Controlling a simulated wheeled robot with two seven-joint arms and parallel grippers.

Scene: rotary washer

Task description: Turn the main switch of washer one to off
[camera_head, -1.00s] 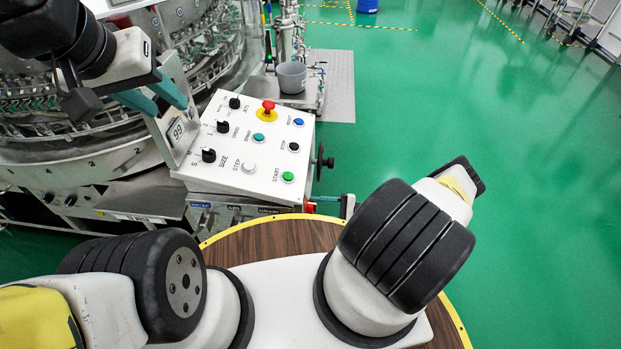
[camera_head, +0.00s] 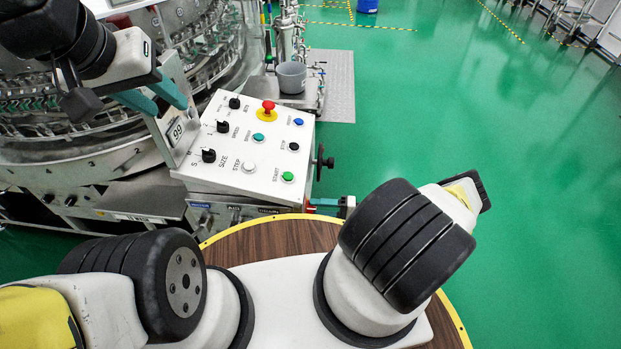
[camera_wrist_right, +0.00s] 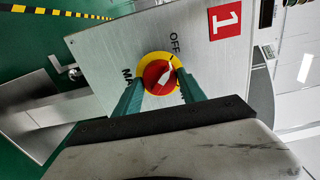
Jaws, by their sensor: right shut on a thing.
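The main switch (camera_wrist_right: 157,77) is a red knob with a white pointer on a yellow disc, on a grey plate (camera_wrist_right: 105,50) with a red "1" label. The pointer slants toward the upper right, on the side of the word OFF; its exact setting is hard to tell. My right gripper (camera_wrist_right: 161,82) is shut on the knob, one teal finger on each side. In the head view, my right gripper (camera_head: 325,203) shows small beside the low front of the washer, and the switch is mostly hidden. My left gripper (camera_head: 158,100) is open and empty, left of the control panel.
The white control panel (camera_head: 235,180) with several knobs and buttons stands above the switch area. A black handwheel (camera_head: 324,162) sticks out at its right side. A grey bucket (camera_head: 291,77) stands behind.

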